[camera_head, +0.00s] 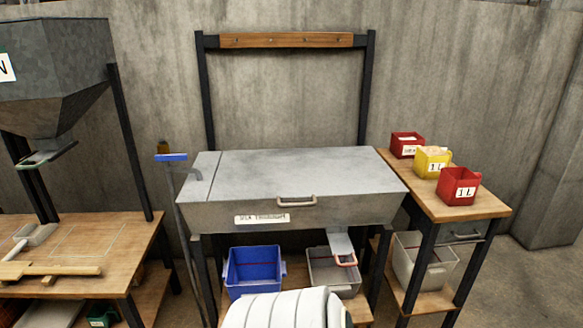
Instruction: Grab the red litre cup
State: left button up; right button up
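A red cup (458,187) with a white label that seems to read "1 L" stands upright at the near end of the narrow wooden side table (485,207) on the right. A second red cup (407,145) stands at the far end of that table; its label is too small to read. A yellow cup (432,162) with pale contents stands between them. The three cups stand in a slanting row. Neither of my grippers is in view.
A closed grey metal trough (300,175) with a front handle stands left of the side table. A blue bin (253,270) and grey bins (333,272) sit below. A hopper (60,75) and wooden bench (90,245) are at left. A white rounded part of mine shows at the bottom.

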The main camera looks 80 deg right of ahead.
aim_at(457, 187)
jog(key=z, duration=4.05)
